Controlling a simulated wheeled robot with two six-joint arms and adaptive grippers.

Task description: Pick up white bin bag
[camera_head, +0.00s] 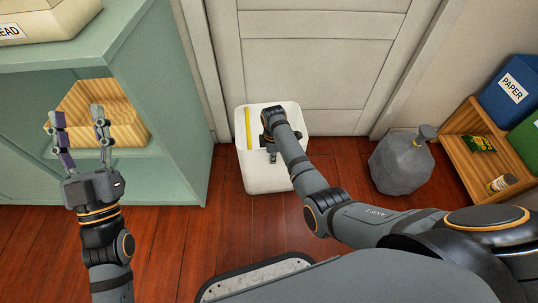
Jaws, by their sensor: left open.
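A white bin (262,181) stands on the floor against the pale panelled door. I cannot tell a white bin bag apart from the bin's white inside. A yellow strip (248,128) shows at the bin's left inside. My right gripper (270,145) is over the bin's opening, pointing down, and its fingertips are mostly hidden, so its opening and any contact are unclear. My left gripper (79,115) is raised at the left, open and empty, its fingers apart in front of the green shelf.
A tied grey bag (402,163) sits on the floor at right. Beside it a wooden shelf (462,160) holds a green packet and a small jar, near a blue PAPER box (513,88). A green shelf unit (170,110) with a wooden crate (118,122) stands left. Red-brown floor before the bin is clear.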

